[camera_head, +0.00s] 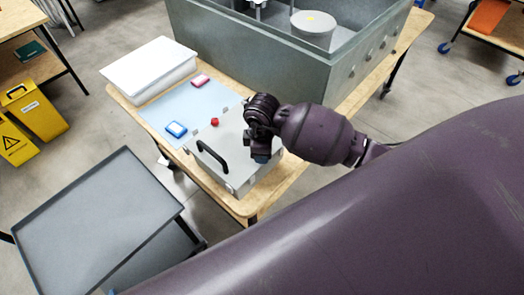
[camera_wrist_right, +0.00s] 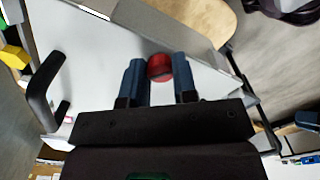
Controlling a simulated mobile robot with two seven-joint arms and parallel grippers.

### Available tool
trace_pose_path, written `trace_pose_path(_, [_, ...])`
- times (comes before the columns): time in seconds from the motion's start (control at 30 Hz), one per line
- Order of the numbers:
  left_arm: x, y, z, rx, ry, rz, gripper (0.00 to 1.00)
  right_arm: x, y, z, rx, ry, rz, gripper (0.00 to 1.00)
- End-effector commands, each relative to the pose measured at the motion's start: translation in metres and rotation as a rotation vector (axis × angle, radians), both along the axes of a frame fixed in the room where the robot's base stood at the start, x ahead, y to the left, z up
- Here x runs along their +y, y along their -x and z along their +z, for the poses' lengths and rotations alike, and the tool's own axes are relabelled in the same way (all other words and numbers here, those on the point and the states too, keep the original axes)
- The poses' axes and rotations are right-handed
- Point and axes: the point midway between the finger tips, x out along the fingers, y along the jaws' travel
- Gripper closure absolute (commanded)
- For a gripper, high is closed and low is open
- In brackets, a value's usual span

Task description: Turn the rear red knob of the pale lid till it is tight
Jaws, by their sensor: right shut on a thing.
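One red knob (camera_head: 214,121) shows on the lid, left of my right gripper (camera_head: 261,152), which points down at the lid's right part. In the right wrist view, the two blue fingers of my right gripper (camera_wrist_right: 159,80) stand either side of a red knob (camera_wrist_right: 160,67) and are shut on it. In the head view this gripped knob is hidden by the gripper. The black handle (camera_wrist_right: 42,90) also shows in the wrist view. My left gripper is not in view.
A pale blue mat (camera_head: 187,104) holds a blue-rimmed block (camera_head: 176,130) and a red-pink block (camera_head: 200,80). A white stack (camera_head: 150,67) lies at the table's left. A large grey open casing (camera_head: 300,60) stands behind. A grey cart (camera_head: 95,225) is at front left.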

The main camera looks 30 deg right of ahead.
Motion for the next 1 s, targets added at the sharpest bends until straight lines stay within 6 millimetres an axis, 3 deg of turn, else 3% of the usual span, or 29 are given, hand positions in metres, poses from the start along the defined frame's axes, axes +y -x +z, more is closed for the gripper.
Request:
trace_pose_path(0.5, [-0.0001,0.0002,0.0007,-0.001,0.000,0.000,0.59,0.0013,-0.0032,0.0041,-0.010,-0.006,-0.392,0.97])
trace_pose_path(1.0, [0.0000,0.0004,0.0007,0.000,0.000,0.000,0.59,0.0002,-0.0036,0.0047,-0.013,-0.003,-0.493,0.97])
